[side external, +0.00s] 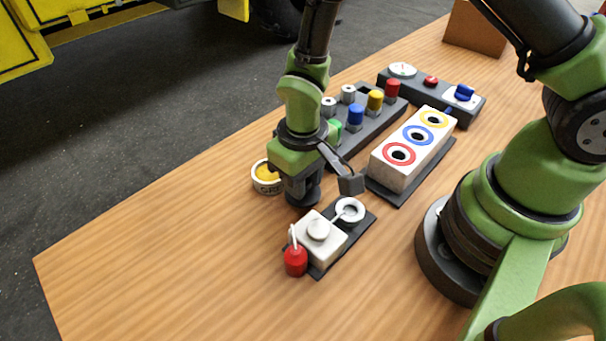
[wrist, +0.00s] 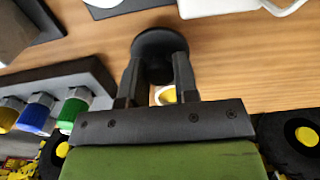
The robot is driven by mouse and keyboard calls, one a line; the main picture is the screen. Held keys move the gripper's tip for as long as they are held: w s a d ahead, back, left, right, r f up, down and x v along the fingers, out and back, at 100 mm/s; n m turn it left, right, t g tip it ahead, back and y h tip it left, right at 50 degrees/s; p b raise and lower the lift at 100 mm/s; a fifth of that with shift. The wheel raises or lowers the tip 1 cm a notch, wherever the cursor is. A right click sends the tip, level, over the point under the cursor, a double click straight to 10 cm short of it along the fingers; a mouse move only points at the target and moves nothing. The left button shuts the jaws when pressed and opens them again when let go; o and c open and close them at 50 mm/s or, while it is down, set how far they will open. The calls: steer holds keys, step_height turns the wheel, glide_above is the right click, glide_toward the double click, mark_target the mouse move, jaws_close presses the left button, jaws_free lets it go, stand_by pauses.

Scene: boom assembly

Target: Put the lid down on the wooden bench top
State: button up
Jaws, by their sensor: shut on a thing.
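My gripper (side external: 300,188) points down over the wooden bench top (side external: 170,235). In the wrist view my gripper (wrist: 158,75) is shut on the lid (wrist: 160,40), a dark round disc between the fingertips. In the side view the lid (side external: 303,198) shows low under the fingers, close above or at the wood; I cannot tell if it touches. The round tin (side external: 266,174) with a pale wall and yellow contents stands uncovered just left of my gripper. A bit of its rim and yellow shows between the fingers in the wrist view (wrist: 168,96).
A small white block (side external: 318,240) on a dark base, with a red bulb-like part, stands just in front of my gripper. The white block with coloured rings (side external: 408,155) and the rack of coloured caps (side external: 372,122) stand right and behind. The front-left bench is clear.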

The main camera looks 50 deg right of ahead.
steer(key=shift+f, duration=0.4)
steer(key=shift+f, duration=0.5)
steer(key=o, duration=0.9)
steer(key=shift+o, duration=0.2)
steer(key=shift+r, duration=4.05)
